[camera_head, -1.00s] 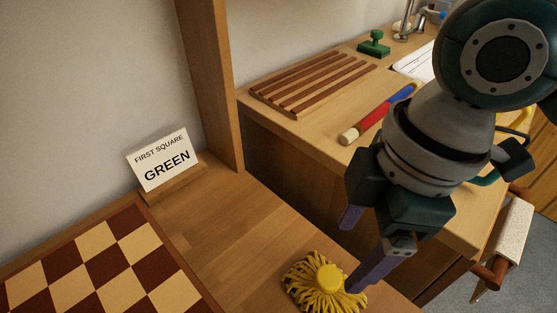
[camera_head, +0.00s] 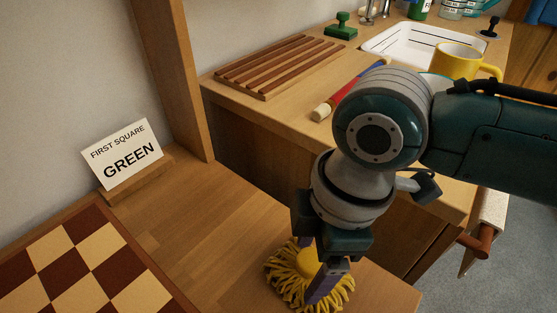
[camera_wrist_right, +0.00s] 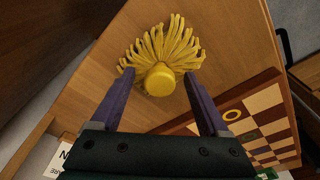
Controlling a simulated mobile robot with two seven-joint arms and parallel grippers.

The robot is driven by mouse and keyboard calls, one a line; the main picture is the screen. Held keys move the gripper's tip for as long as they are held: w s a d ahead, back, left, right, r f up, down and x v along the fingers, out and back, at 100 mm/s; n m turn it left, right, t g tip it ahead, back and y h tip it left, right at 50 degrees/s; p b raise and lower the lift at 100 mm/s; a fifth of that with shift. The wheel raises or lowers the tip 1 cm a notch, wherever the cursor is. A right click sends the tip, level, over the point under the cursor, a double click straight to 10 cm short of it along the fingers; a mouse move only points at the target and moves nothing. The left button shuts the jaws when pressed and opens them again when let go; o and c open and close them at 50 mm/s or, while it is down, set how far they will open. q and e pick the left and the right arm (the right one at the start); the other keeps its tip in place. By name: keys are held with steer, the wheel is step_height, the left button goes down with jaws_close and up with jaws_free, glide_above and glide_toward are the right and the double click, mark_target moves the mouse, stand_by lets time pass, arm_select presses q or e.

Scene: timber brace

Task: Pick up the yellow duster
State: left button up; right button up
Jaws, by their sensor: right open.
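The yellow duster (camera_head: 283,275) lies on the wooden table, a round yellow knob ringed by yellow strands. In the right wrist view the duster (camera_wrist_right: 160,79) lies between and a little beyond the fingertips. My right gripper (camera_head: 312,268) points down over the duster, with one finger in front of its knob and the other behind. In the wrist view this gripper (camera_wrist_right: 158,73) is open, its two purple fingers on either side of the knob. I cannot tell whether the fingers touch the strands. My left gripper is not in view.
A checkered board (camera_head: 70,270) lies left on the table, with a sign reading "FIRST SQUARE GREEN" (camera_head: 122,155) behind it. A wooden post (camera_head: 175,75) stands at the back.

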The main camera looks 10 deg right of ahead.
mark_target(312, 259)
steer(key=shift+c, duration=0.4)
jaws_close()
steer(key=shift+r, duration=0.5)
step_height(312, 259, up, 19)
steer(key=p, duration=0.7)
